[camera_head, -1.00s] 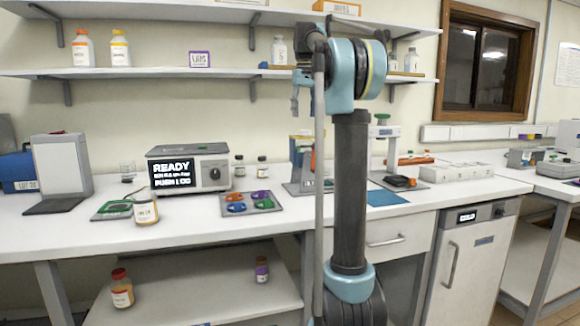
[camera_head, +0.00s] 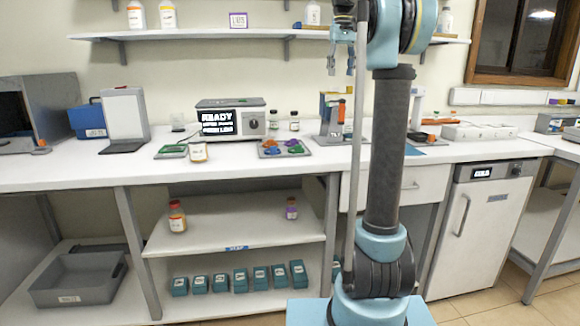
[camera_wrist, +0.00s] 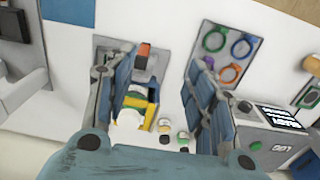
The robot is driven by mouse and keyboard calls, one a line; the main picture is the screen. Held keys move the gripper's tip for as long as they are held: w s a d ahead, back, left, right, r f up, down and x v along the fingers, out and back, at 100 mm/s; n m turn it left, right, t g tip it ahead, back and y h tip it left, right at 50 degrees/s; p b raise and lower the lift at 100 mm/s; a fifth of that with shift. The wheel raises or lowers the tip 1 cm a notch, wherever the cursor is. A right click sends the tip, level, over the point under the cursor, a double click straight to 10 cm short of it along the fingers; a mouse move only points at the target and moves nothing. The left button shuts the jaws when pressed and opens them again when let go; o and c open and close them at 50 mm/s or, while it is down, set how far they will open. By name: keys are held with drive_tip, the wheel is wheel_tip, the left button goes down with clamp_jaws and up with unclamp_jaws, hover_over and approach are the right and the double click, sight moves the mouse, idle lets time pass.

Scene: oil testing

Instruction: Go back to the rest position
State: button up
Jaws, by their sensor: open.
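My gripper (camera_head: 341,70) hangs at the left side of my raised arm, with nothing held. In the head view it shows in front of the wall, between the upper shelf and the counter. In the wrist view its two blue fingers (camera_wrist: 163,85) are spread apart with empty space between them. The counter (camera_head: 60,174), with instruments on it, lies beyond and below my gripper. My arm hides part of the counter and the shelf.
An instrument with a READY screen (camera_head: 230,118), a mat with coloured rings (camera_head: 284,148) and an amber-labelled jar (camera_head: 198,152) stand on the counter. A grey bin (camera_head: 78,278) and several teal boxes (camera_head: 240,280) are on the lower shelf.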

drive_tip(key=s+f+m+t, duration=0.1)
drive_tip(key=s+f, duration=1.8)
drive_tip(key=f, duration=0.4)
drive_tip(key=s+f+t, duration=0.1)
drive_tip(key=s+f, duration=1.9)
drive_tip(key=f, duration=0.3)
drive_tip(key=shift+m, duration=0.4)
drive_tip(key=shift+d, duration=0.1)
drive_tip(key=shift+w+f, duration=0.15)
drive_tip(key=shift+w, duration=0.3)
drive_tip(key=shift+c, duration=0.6)
